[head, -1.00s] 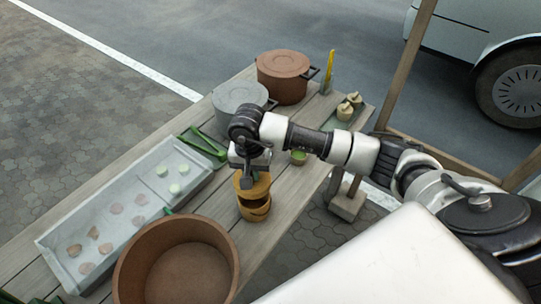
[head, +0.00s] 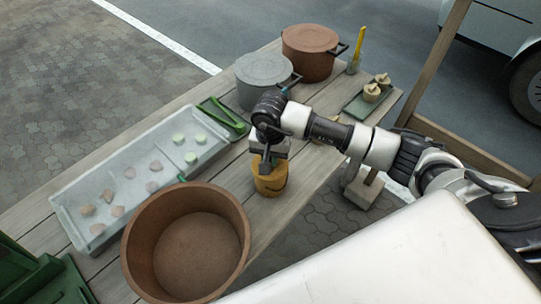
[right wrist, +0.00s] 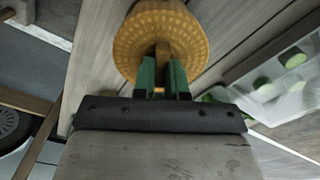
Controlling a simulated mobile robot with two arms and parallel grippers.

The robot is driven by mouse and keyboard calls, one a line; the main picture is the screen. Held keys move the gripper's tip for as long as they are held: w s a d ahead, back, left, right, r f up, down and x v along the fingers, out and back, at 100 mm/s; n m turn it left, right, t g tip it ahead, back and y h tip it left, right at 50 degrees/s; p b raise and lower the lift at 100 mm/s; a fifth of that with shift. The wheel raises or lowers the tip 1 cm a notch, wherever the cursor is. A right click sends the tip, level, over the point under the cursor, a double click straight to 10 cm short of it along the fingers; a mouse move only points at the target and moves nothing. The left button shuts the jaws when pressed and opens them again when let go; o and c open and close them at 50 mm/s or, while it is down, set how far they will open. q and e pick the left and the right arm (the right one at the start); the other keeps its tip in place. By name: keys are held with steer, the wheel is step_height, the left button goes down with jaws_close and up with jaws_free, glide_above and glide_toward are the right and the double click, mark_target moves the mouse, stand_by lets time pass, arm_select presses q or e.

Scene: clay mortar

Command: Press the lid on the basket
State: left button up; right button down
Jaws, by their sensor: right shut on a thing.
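The small yellow-tan basket (head: 271,184) stands on the wooden table near its right edge. Its lid (right wrist: 160,25) is round, woven and golden, and fills the top middle of the right wrist view. My right gripper (head: 265,163) is directly above the basket, pointing down. In the right wrist view its green fingers (right wrist: 162,75) are shut on the lid's upright handle. The lid appears to be down on the basket, but the gripper partly hides the rim, so I cannot tell whether it is fully seated. My left gripper is not in view.
A large brown clay pot (head: 137,248) stands at the front. A clear tray (head: 98,180) with several pale and green pieces lies to the left. A grey pot (head: 264,68) and a brown lidded pot (head: 309,50) stand behind.

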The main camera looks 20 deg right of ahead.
steer(key=shift+b, duration=0.65)
stand_by(1.4)
steer(key=shift+f+b, duration=0.5)
steer(key=shift+b, duration=0.45)
stand_by(0.8)
steer(key=c, duration=0.6)
jaws_free()
steer(key=shift+r, duration=0.1)
steer(key=shift+r+p, duration=1.6)
steer(key=shift+r, duration=1.35)
